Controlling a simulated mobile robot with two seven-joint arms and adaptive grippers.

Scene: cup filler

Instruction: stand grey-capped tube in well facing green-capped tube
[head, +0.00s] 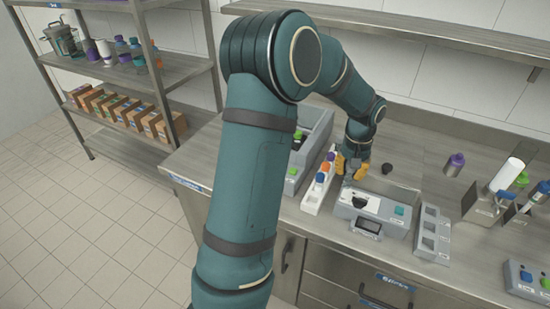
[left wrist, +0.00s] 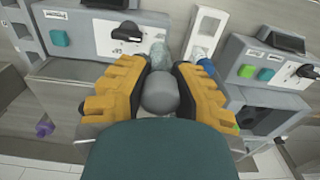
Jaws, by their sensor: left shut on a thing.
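My left gripper (head: 350,168) is shut on the grey-capped tube, whose rounded grey cap (left wrist: 163,92) lies between the yellow fingers in the left wrist view. A pale, translucent part (left wrist: 158,57) shows beyond the cap. The device also shows at the upper left of the left wrist view (left wrist: 103,45). I cannot make out the green-capped tube or the wells. My right gripper is not in view.
The white rack holds several coloured caps. A larger grey machine (head: 318,125) stands behind it. An empty-looking grey holder (head: 428,240) is right of the device. Bare counter shows around the bottle.

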